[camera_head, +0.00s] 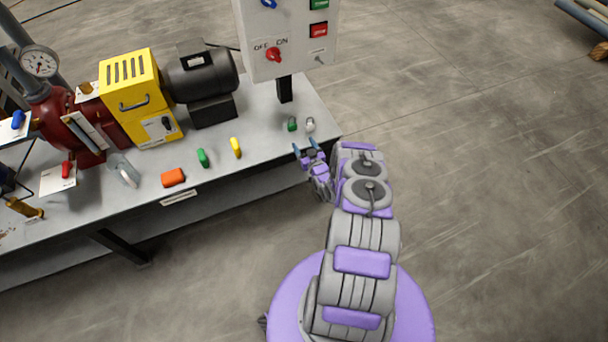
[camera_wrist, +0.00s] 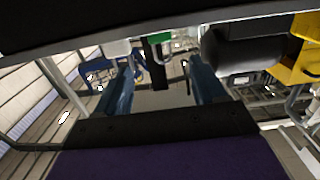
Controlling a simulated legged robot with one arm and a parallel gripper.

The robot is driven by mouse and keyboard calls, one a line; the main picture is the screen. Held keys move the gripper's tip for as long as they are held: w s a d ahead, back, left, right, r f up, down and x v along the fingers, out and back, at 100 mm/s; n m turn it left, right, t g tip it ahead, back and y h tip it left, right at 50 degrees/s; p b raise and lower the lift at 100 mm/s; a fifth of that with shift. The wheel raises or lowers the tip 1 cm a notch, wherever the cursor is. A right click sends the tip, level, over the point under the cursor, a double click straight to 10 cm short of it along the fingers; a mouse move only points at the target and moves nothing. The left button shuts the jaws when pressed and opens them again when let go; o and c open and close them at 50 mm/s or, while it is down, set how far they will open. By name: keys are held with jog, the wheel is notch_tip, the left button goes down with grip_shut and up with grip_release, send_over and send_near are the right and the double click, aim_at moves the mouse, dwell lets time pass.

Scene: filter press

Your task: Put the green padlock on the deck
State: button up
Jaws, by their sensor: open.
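The small green padlock (camera_head: 292,124) is on the grey bench deck (camera_head: 262,128), near its right end, just left of a grey padlock (camera_head: 310,125). My gripper (camera_head: 304,146) is open and empty at the bench's front right edge, its blue fingers pointing toward the two padlocks. In the wrist view, which looks upside down, the green padlock (camera_wrist: 159,38) with its silver shackle shows beyond the gap between the open fingers (camera_wrist: 162,88). The fingers look apart from it.
A control box (camera_head: 288,38) stands on a black post (camera_head: 284,90) behind the padlocks. A yellow piece (camera_head: 236,147), a green piece (camera_head: 203,158) and an orange block (camera_head: 173,177) lie to the left. A yellow guard (camera_head: 130,85) and dark motor (camera_head: 202,75) stand behind them. Open floor lies right.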

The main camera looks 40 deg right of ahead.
jog(key=w+a+r+n+g+y, duration=0.1)
jog(key=w+r+g, duration=0.25)
jog(key=r, duration=0.45)
jog(key=w+r+n+g, duration=0.1)
jog(key=w+r+g, duration=0.1)
jog(key=w+r, duration=0.35)
jog(key=s+a+r+g, duration=0.3)
jog(key=s+a+r, duration=0.2)
jog(key=r, duration=0.4)
jog(key=s+a+r+g, duration=0.2)
jog(key=s+a+r, duration=0.3)
jog(key=r, duration=0.4)
jog(key=s+a+r+g+y, duration=0.1)
jog(key=s+a+r, duration=0.4)
jog(key=s, duration=0.9)
jog(key=s+a+r+g+y, duration=0.1)
jog(key=s+a+r+g, duration=0.3)
jog(key=s+a, duration=0.6)
jog(key=s+a+r+g+y, duration=0.1)
jog(key=s+a+r+g, duration=0.2)
jog(key=s, duration=1.6)
jog(key=a+r, duration=0.4)
jog(key=shift+s+a+n, duration=0.2)
jog(key=shift+a+n, duration=0.05)
jog(key=shift+n, duration=0.05)
jog(key=shift+c, duration=0.2)
